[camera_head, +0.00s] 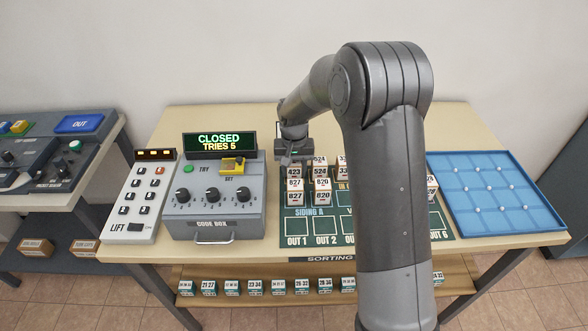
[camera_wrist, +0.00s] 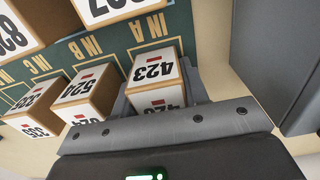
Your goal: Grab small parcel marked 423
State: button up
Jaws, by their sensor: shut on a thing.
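The small parcel marked 423 (camera_head: 294,173) stands at the back left of the sorting mat, in the row behind the 827 parcel. In the wrist view the 423 parcel (camera_wrist: 154,70) is a tan box with a white label and a red mark, at the mat's IN A spot. My gripper (camera_head: 293,156) reaches down over it from behind. In the wrist view its grey fingers lie on both sides of the parcel, shut on it. The parcel appears upright and at mat level; I cannot tell whether it is lifted.
The 524 parcel (camera_wrist: 86,90) stands close beside it. The 827 parcel (camera_head: 294,190) and the 620 parcel (camera_head: 322,190) stand in front. The grey code box (camera_head: 213,218) is close on the left. A blue tray (camera_head: 500,216) lies at right. My arm hides part of the mat.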

jog(key=shift+c, duration=1.1)
jog(key=shift+r, duration=0.1)
